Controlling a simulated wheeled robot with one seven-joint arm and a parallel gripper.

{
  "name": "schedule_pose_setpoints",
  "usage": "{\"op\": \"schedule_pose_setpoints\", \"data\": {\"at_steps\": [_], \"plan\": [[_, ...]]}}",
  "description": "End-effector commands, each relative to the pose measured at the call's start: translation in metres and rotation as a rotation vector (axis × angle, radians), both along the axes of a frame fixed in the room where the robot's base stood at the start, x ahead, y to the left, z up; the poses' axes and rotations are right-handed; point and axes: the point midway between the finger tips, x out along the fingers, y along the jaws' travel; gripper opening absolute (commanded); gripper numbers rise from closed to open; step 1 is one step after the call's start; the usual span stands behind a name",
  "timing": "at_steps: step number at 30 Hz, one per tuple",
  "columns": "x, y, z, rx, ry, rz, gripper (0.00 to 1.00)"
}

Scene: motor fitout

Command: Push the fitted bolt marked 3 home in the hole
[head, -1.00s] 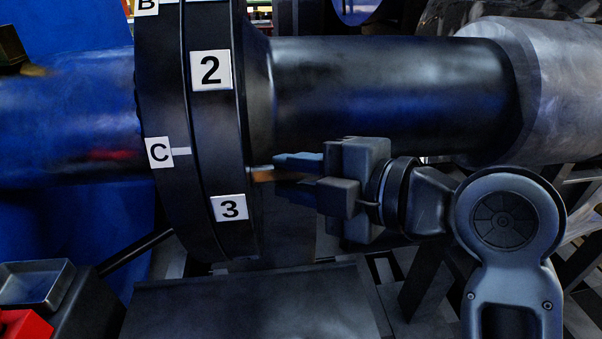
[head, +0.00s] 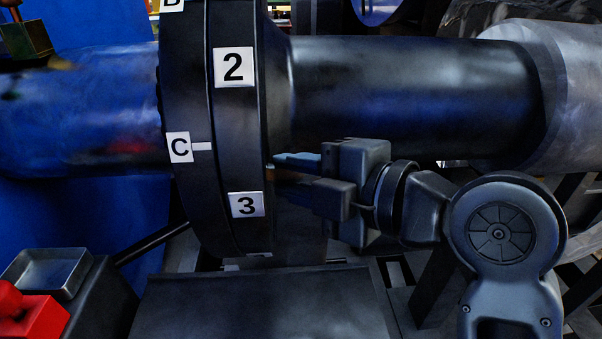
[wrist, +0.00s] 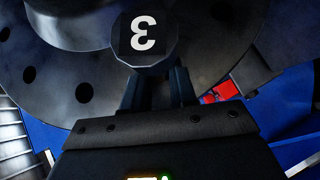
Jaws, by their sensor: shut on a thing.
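I cannot tell how deep the bolt sits.
The wrist view shows several empty holes (wrist: 83,92) in the flange. A thick dark shaft (head: 420,90) runs above my gripper. At the lower left are a grey tray (head: 47,272) and a red block (head: 35,318). A dark flat plate (head: 260,302) lies below the flange.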

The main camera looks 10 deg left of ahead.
Motion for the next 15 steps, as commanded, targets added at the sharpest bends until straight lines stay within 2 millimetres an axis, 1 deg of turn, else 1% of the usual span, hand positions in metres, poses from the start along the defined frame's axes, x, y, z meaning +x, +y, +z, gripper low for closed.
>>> {"op": "schedule_pose_setpoints", "data": {"at_steps": [5,6,12,14,15], "plan": [[-0.0011,0.0037,0.002,0.002,-0.004,0.0,0.0],[-0.0009,0.0033,0.0019,0.002,-0.004,0.0,0.31],[-0.0014,0.0037,0.0011,0.001,-0.003,0.001,0.5],[-0.0015,0.0038,0.0006,0.001,-0.001,0.002,0.55],[-0.0015,0.0038,0.0003,0.0,-0.001,0.002,0.56]]}}
